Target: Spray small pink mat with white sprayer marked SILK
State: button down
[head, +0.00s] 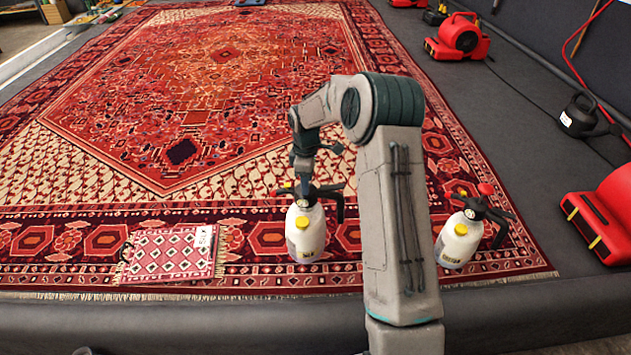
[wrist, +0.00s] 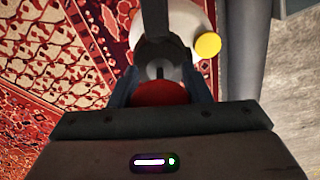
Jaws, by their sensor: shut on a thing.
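A white sprayer (head: 305,232) with a dark head and yellow cap is in the middle of the head view, at the big rug's near border. My gripper (head: 303,182) is shut on its top from above. In the wrist view my gripper (wrist: 160,92) closes around a red knob (wrist: 160,93), with the white body (wrist: 196,18) below. The sprayer looks upright; I cannot tell whether it touches the rug. Its label is too small to read. The small pink mat (head: 165,262), with a diamond pattern and a white tag, lies flat left of the sprayer.
A second white sprayer (head: 458,240) with a red knob stands right of my arm, its label unreadable. The large red rug (head: 215,85) fills the floor. A dark padded edge (head: 180,318) runs along the front.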

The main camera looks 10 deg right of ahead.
jog(key=shift+w+a+f+n, duration=0.2)
jog(key=shift+w+f+n, duration=0.1)
jog(key=shift+f, duration=0.15)
jog(key=shift+f+b, duration=1.9)
jog(key=shift+f, duration=0.8)
jog(key=c, duration=0.7)
grip_release()
jog(key=shift+s+f, duration=0.1)
jog(key=shift+f, duration=0.05)
